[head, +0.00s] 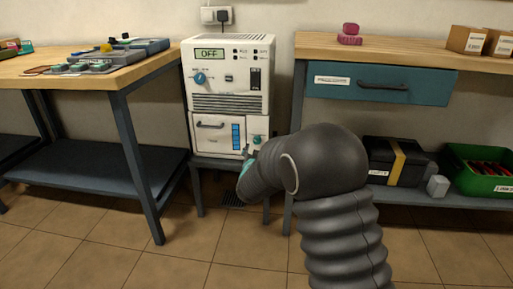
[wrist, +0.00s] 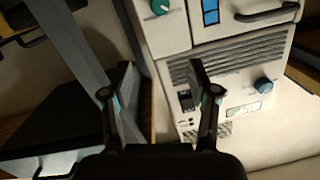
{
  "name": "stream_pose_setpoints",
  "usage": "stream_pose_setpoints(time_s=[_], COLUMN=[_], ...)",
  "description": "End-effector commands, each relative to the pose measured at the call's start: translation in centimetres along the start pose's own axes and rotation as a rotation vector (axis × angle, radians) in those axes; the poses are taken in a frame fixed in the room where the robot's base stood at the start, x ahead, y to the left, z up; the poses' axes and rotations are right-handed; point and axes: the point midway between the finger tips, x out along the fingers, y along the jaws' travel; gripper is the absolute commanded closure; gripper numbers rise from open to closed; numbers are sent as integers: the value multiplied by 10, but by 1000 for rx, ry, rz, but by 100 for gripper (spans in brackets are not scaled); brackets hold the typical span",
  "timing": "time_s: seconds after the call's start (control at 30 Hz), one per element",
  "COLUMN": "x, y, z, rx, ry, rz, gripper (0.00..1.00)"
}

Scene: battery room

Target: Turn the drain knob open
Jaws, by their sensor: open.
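A white machine (head: 226,75) stands on a low stand, its display reading OFF. A small green knob (head: 257,140) sits at its lower right, beside a blue level strip; I take it for the drain knob, though its label is not legible. In the wrist view, which is turned upside down, the green knob (wrist: 160,7) is at the top edge, beyond the fingertips and apart from them. My gripper (wrist: 163,78) is open and empty. In the head view my gripper (head: 247,158) is just below and left of the green knob, partly hidden by my arm.
A blue knob (head: 199,78) is on the machine's upper panel, and a drawer handle (head: 210,125) is left of the blue strip. A bench (head: 118,83) stands at left. A teal drawer (head: 380,84) hangs under the right bench.

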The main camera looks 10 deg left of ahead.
Motion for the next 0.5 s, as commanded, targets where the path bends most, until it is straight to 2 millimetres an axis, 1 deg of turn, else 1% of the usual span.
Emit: stream_pose_setpoints(time_s=[0.03, 0.1, 0.2, 0.37, 0.5], x=[6, 11, 15, 19, 33], y=[-3, -5, -7, -8, -7], z=[19, 33, 46, 53, 51], rx=[-4, -8, -11, -13, -12], ry=[21, 55, 91, 115, 117], rz=[10, 23, 37, 48, 49], gripper=[40, 40, 40, 40, 40])
